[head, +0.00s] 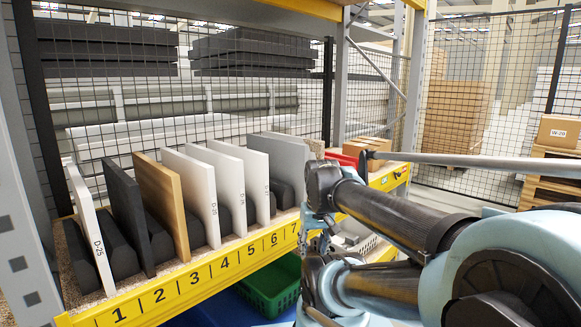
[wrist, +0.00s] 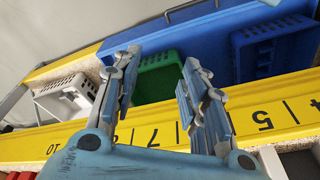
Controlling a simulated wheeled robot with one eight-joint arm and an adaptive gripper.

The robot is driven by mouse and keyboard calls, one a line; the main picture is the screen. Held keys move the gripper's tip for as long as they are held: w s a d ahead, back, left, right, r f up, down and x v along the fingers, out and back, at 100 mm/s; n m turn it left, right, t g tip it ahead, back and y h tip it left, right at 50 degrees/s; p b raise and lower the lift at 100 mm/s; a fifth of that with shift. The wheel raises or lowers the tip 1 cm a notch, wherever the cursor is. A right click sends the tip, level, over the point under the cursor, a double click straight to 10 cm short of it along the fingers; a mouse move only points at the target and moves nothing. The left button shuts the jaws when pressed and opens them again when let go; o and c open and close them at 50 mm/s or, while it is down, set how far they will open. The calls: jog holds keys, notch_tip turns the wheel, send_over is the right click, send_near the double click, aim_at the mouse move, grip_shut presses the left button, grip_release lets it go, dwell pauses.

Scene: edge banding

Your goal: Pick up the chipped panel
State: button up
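Several panels stand upright in a row of numbered slots in the head view: a white one labelled D-25 (head: 91,228), a dark one (head: 128,215), a wood-coloured one (head: 163,200), white ones (head: 192,190) (head: 228,165) (head: 252,170) and a grey one (head: 285,152). I cannot make out a chip on any of them. My gripper (wrist: 160,60) is open and empty in the wrist view, its fingers spread over the yellow shelf edge and a green crate. In the head view it is partly hidden by my arm, near the row's right end.
The yellow shelf edge (head: 190,277) carries slot numbers. Below it are a green crate (head: 272,290), a blue bin (wrist: 200,45) and a white basket (wrist: 66,98). Dark rounded supports (head: 122,255) stand between panels.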

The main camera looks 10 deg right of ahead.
aim_at(291, 137)
jog(key=w+r+n, duration=0.1)
jog(key=w+r, duration=0.8)
jog(key=r, duration=0.2)
jog(key=w+r+n+y, duration=0.1)
jog(key=w+r+n, duration=0.1)
jog(key=w+r, duration=0.6)
jog(key=w+d+r+n+t+y, duration=0.1)
jog(key=w+r, duration=0.8)
jog(key=r, duration=0.6)
jog(key=shift+w+r, duration=0.15)
jog(key=shift+w, duration=0.2)
jog(key=w+d+r+n, duration=0.3)
jog(key=w+r, duration=0.3)
jog(key=w, duration=0.4)
jog(key=x, duration=1.2)
jog(key=w+x, duration=0.1)
jog(key=x, duration=0.4)
jog(key=shift+w+a+f, duration=0.1)
jog(key=shift+a+f, duration=0.1)
jog(key=shift+a, duration=0.1)
grip_shut()
